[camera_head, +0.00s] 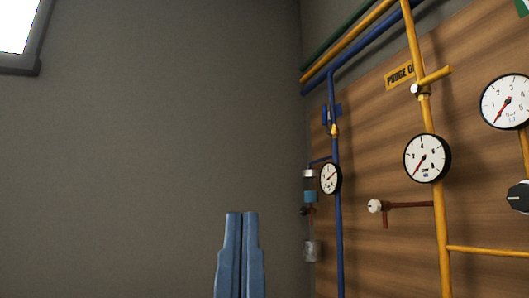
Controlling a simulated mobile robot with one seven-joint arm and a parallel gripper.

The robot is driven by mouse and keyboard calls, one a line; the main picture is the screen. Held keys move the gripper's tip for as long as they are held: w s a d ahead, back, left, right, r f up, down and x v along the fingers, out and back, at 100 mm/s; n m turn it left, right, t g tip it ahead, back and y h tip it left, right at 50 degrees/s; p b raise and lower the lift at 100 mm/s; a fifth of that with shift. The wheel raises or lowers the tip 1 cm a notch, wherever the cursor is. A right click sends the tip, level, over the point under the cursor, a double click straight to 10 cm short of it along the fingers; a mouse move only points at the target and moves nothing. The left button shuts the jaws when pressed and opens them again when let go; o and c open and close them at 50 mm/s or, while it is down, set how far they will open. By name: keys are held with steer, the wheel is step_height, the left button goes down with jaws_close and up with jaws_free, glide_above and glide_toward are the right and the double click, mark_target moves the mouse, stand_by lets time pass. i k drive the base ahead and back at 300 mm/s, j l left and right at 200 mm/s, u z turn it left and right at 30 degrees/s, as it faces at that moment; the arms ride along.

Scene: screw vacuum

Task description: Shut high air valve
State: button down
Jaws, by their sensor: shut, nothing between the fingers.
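A small valve with a blue handle (326,115) sits high on the blue vertical pipe (338,225), just above a brass-coloured fitting (334,131). It looks like the high air valve, but no label for it is readable. It is too small to tell whether the handle lies along or across the pipe. My gripper (242,214) is at the bottom centre, pointing up, with its two blue-grey fingers shut together and empty. In the picture it is below and left of the blue valve, touching nothing visible.
Gauges hang on the blue pipe (330,179) and yellow pipe (427,158), with another at right (505,101). A yellow lever (435,77) sticks out by a purge sign (399,75). A white knob (375,206) and black knob (518,197) protrude. Room is free before the grey wall (160,130).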

mark_target(325, 107)
steer(key=i+j, duration=0.25)
steer(key=i, duration=0.25)
steer(key=i+j+z, duration=0.1)
steer(key=i+j, duration=0.15)
steer(key=i, duration=0.2)
steer(key=i+j, duration=0.3)
steer(key=i, duration=0.7)
steer(key=l+z, duration=0.05)
